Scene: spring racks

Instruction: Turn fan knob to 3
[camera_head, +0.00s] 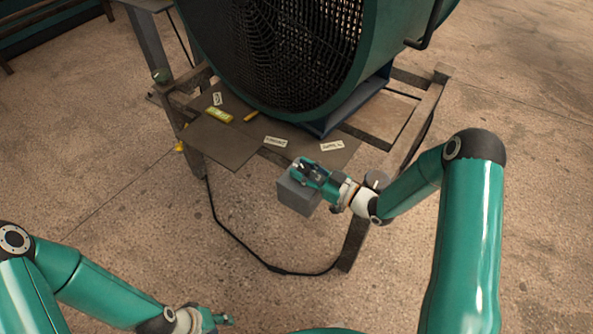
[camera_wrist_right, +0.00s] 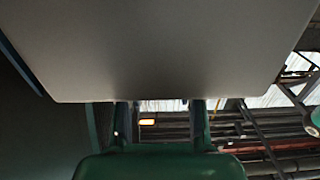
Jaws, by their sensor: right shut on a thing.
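The large green fan (camera_head: 350,75) stands on a frame at the top of the head view. A grey control box (camera_head: 298,200) hangs at the front of that frame. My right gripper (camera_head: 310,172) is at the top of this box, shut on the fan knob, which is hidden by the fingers. In the right wrist view a plain grey face of the box (camera_wrist_right: 165,50) fills the top, and the two fingers (camera_wrist_right: 160,115) reach up to its edge. The knob's setting is not visible. My left gripper (camera_head: 222,319) is low in the head view, away from the fan; its jaw opening is unclear.
The metal frame (camera_head: 430,110) has a board with labels (camera_head: 275,141), a yellow tool (camera_head: 219,116) and other small items. A black cable (camera_head: 235,238) hangs down and runs over the concrete floor (camera_head: 110,190). Floor on both sides is free.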

